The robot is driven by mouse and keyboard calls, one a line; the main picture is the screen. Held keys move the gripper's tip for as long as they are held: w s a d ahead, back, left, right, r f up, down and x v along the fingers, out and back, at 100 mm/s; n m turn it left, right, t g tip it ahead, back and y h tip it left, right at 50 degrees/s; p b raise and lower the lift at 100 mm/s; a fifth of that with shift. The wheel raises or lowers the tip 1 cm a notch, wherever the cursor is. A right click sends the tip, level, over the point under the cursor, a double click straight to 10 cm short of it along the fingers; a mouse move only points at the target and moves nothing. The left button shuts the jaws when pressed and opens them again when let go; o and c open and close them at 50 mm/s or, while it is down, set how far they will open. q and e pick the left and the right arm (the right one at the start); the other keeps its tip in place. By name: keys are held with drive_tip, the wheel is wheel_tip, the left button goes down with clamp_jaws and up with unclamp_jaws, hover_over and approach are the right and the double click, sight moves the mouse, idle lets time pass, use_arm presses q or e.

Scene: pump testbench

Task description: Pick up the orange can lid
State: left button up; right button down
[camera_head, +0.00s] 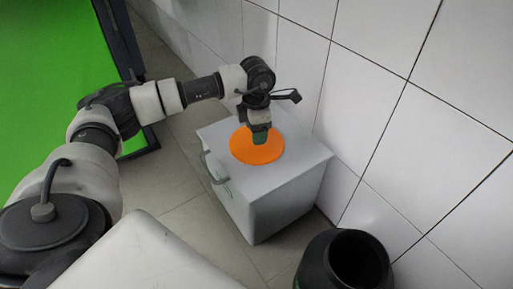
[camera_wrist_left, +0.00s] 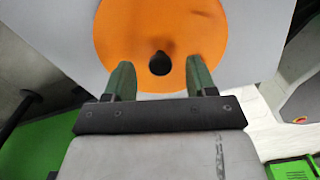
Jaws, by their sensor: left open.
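The orange can lid (camera_head: 245,152) is a flat round disc lying on top of a white box (camera_head: 272,200). In the left wrist view the lid (camera_wrist_left: 160,30) fills the upper middle, with a small dark knob (camera_wrist_left: 160,64) on it. My left gripper (camera_head: 260,138) is over the lid, pointing down. In the left wrist view its two green fingers (camera_wrist_left: 159,78) are apart, one on each side of the knob and a little short of it in the picture. Nothing is between them. I cannot tell whether the fingertips touch the lid. My right gripper is not in view.
A white tiled wall (camera_head: 370,110) stands close behind and right of the box. A dark round open container (camera_head: 325,262) stands at the lower right. A green panel (camera_head: 50,70) with a dark frame is at the left. Tiled floor (camera_head: 172,185) lies between.

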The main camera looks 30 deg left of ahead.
use_arm(q)
drive_tip(key=shift+f, duration=0.85)
drive_tip(key=shift+r, duration=0.1)
drive_tip(key=shift+c, duration=0.4)
drive_tip(key=c, duration=0.9)
drive_tip(key=shift+c, duration=0.2)
